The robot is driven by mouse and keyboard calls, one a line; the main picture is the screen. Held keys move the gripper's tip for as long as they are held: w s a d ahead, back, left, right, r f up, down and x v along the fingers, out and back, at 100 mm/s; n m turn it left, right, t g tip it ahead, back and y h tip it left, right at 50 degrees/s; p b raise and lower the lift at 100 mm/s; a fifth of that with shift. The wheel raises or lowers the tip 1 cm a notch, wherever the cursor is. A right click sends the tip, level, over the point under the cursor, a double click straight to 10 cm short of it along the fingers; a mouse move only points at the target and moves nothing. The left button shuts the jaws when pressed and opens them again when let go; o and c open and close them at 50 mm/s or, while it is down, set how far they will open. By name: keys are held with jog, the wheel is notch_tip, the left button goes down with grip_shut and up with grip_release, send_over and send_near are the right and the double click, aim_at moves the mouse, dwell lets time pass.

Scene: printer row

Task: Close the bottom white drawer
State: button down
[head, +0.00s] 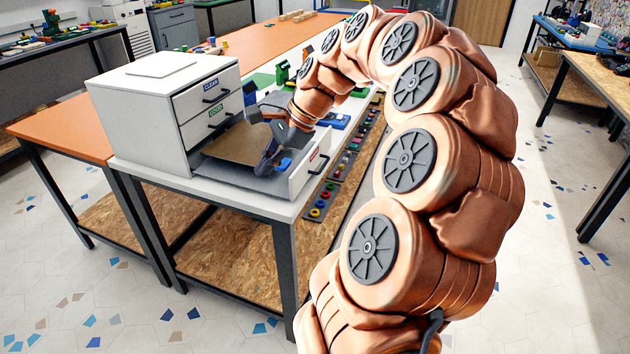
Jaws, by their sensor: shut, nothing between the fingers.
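A white cabinet (140,120) with a stack of drawers stands on a table at the left. Its top two drawers, with black handles and blue and green labels, are shut. The bottom white drawer (305,176) is pulled far out to the right. Its front panel bears a red label and a dark handle, and a brown flat sheet or panel (235,145) shows inside it. My gripper (274,165) is shut and empty, pointing down over the open drawer, near the inner side of its front panel. I cannot tell whether the fingers touch the drawer.
The white tabletop (150,176) holds the cabinet. A strip of small coloured parts (350,150) lies to the right of the drawer, and green and blue items stand behind it. An orange table (265,40) is behind. The floor at right is open.

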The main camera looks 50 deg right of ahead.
jog(key=s+d+f+m+t+h+b, duration=0.15)
jog(key=s+d+f+m, duration=0.35)
jog(key=d, duration=0.6)
jog(key=s+d+m+t+h+b, duration=0.1)
jog(key=s+d+m+t+b, duration=0.15)
jog(key=d+m, duration=0.6)
jog(key=n, duration=0.2)
send_near(306, 175)
jog(key=x, duration=0.5)
jog(key=shift+s+f+p, duration=0.2)
jog(key=shift+f+p, duration=0.15)
jog(key=shift+f, duration=0.1)
jog(key=shift+w+a, duration=0.1)
jog(key=shift+w, duration=0.5)
